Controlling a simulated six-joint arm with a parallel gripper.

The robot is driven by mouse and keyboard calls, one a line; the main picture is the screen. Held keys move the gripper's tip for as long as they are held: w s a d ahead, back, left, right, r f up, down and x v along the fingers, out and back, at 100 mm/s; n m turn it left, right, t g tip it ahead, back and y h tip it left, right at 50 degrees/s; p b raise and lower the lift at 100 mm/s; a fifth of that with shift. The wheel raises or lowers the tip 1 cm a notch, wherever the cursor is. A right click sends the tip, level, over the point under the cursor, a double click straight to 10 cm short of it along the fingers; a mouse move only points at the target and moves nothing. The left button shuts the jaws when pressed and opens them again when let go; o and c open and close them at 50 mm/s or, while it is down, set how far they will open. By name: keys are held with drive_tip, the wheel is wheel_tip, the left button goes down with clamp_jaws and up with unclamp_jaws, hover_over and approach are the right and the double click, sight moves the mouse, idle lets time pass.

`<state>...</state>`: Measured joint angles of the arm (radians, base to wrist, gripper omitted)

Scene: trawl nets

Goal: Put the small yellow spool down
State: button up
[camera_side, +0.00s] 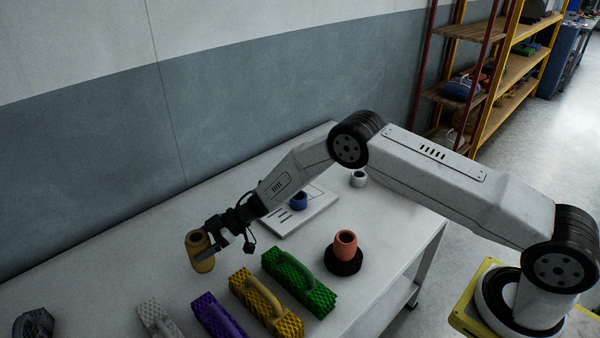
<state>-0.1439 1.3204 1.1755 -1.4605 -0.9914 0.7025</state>
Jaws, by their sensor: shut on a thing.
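The small yellow spool (202,262) is a brownish-yellow hollow cylinder at the left end of my arm. My gripper (208,248) is shut on it and holds it nearly upright. Part of the spool's side is hidden behind the gripper fingers.
Green (300,283), yellow (266,303), purple (219,318) and white (160,319) handled bundles line the front. An orange spool (345,245) stands on a black disc (343,263). A blue spool (298,201) is on a white board (283,222); a white spool (359,178) stands behind.

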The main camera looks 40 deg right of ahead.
drive_tip(key=shift+f, duration=1.35)
drive_tip(key=shift+f, duration=0.15)
drive_tip(key=o, duration=1.1)
drive_tip(key=shift+r, duration=0.2)
drive_tip(key=v, duration=1.2)
drive_tip(key=shift+r, duration=0.1)
